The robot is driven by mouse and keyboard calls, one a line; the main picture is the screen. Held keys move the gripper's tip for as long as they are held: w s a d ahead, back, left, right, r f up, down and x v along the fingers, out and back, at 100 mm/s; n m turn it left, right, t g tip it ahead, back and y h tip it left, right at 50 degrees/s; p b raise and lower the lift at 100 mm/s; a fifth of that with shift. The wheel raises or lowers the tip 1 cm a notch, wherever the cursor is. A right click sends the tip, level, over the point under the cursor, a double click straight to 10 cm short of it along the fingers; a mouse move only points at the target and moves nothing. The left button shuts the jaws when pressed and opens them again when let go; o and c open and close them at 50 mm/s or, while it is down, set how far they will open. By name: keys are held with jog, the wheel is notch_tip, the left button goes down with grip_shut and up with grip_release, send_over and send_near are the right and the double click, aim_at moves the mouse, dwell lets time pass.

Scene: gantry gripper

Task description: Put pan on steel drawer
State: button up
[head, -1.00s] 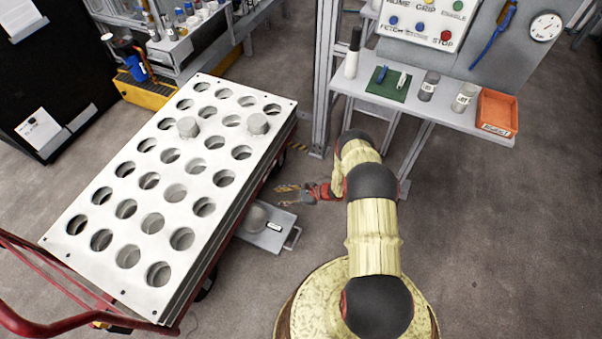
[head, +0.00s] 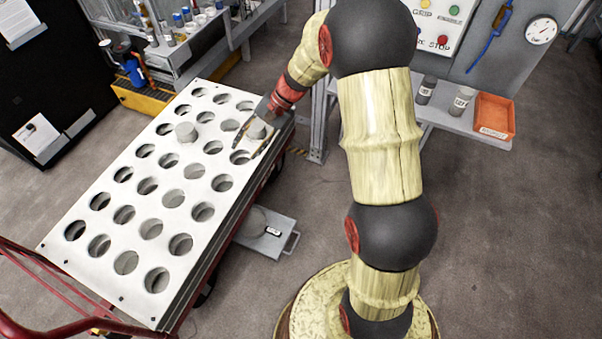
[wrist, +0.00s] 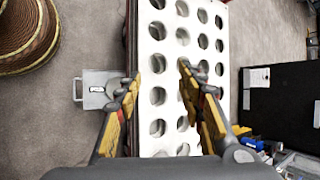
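A grey steel drawer (head: 285,240) with a handle and a small label lies low beside the cart; it also shows in the wrist view (wrist: 88,101). A round grey shape lies at its cart-side end. I cannot tell which thing is the pan. My gripper (head: 247,150) is open at the plate's right edge, with its fingers near the right cylinder. In the wrist view its fingers (wrist: 157,73) are spread wide over the plate, with nothing held between them.
The white plate (head: 150,186) with many holes covers a red-framed cart. A black cabinet (head: 55,75) is at the far left. The floor at right is clear.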

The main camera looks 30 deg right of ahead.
jog(key=s+a+r+n+t+h, duration=0.15)
jog(key=s+r+n+h, duration=0.3)
jog(key=s+r, duration=1.05)
jog(key=s+d+r+n+t+h, duration=0.1)
jog(key=s+r+n, duration=0.1)
jog(key=s, duration=0.5)
jog(key=s+d+r+n+t+h, duration=0.2)
jog(key=s, duration=0.5)
jog(key=shift+r, duration=0.3)
jog(key=shift+n, duration=0.25)
